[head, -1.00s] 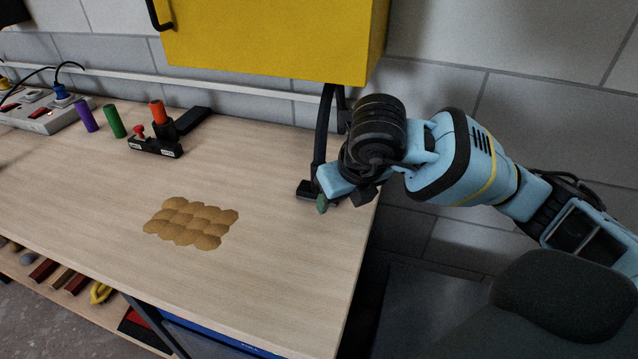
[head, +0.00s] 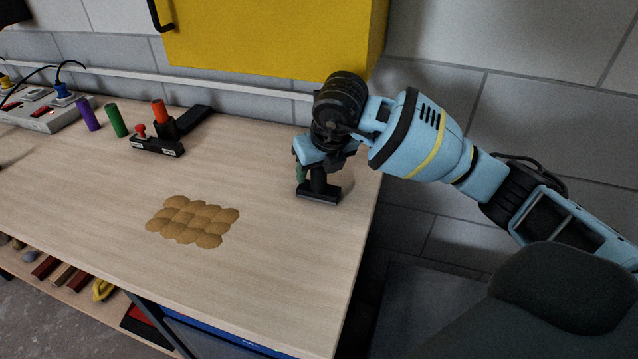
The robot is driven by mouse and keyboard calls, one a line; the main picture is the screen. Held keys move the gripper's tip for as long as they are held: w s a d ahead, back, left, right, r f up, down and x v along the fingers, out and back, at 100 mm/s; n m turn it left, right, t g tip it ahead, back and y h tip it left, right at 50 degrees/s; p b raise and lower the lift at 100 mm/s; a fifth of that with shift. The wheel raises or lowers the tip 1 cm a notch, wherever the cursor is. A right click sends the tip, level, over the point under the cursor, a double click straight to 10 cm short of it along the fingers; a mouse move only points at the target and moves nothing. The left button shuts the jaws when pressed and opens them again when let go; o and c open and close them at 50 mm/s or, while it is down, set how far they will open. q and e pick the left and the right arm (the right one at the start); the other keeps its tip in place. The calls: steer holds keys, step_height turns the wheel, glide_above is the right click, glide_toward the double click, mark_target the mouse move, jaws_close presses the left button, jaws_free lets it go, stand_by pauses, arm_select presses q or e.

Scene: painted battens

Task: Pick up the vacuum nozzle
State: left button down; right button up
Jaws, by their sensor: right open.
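The vacuum nozzle (head: 318,194) is black, with a wide flat foot on the wooden worktop near its right end. A short part of its tube shows above the foot; the upper part is hidden behind my right gripper and wrist. My right gripper (head: 317,170) is open, pointing down at the tube just above the foot. One greenish fingertip shows left of the tube; the other finger is partly hidden on the right. I cannot tell whether the fingers touch the tube. My left gripper is not in view.
A yellow cabinet (head: 270,45) hangs above the nozzle. A tan lumpy pad (head: 193,222) lies in front of it on the left. A black holder (head: 158,146) with an orange cylinder, green (head: 116,120) and purple (head: 88,115) cylinders, and a power strip (head: 45,115) stand further left. The worktop's right edge is close.

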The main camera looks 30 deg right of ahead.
steer(key=shift+w+f, duration=0.25)
steer(key=shift+f, duration=0.3)
steer(key=shift+c, duration=0.4)
steer(key=c, duration=1)
steer(key=shift+c, duration=0.2)
